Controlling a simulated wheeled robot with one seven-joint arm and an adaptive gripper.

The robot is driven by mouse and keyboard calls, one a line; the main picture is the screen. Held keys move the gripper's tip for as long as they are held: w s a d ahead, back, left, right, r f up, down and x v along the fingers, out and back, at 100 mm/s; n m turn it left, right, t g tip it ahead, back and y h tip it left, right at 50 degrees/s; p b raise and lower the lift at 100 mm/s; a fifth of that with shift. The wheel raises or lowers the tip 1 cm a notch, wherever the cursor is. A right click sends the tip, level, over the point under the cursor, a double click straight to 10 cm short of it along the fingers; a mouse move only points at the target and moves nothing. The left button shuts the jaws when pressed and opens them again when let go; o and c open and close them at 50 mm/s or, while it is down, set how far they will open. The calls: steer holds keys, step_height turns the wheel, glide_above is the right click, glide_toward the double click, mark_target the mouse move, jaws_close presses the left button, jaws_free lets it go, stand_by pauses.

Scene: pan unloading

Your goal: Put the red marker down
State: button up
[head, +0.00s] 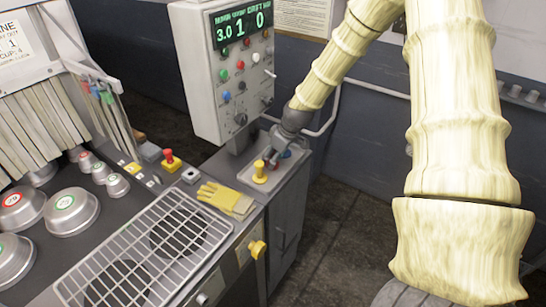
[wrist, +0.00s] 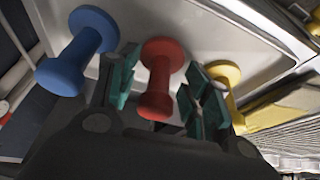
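The red marker (wrist: 158,78) is a round peg with a wide flange at one end. In the wrist view it is between the two teal fingers of my gripper (wrist: 160,95), with narrow gaps showing on both sides, so the fingers look open around it. Its flanged end is at the pale tray surface (wrist: 190,24); whether it touches cannot be told. In the head view my gripper (head: 279,152) is low over the side cabinet top, and the red marker is mostly hidden there.
A blue marker (wrist: 75,55) is left of my fingers and a yellow marker (wrist: 226,72) is close on the right; the yellow one also shows in the head view (head: 260,174). A control box (head: 225,75) stands behind. Yellow gloves (head: 225,198) lie by the wire rack (head: 150,250).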

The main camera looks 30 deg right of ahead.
steer(key=shift+r, duration=0.1)
steer(key=b+v, duration=0.2)
steer(key=v, duration=1)
steer(key=shift+b, duration=0.35)
stand_by(0.5)
steer(key=shift+d, duration=0.1)
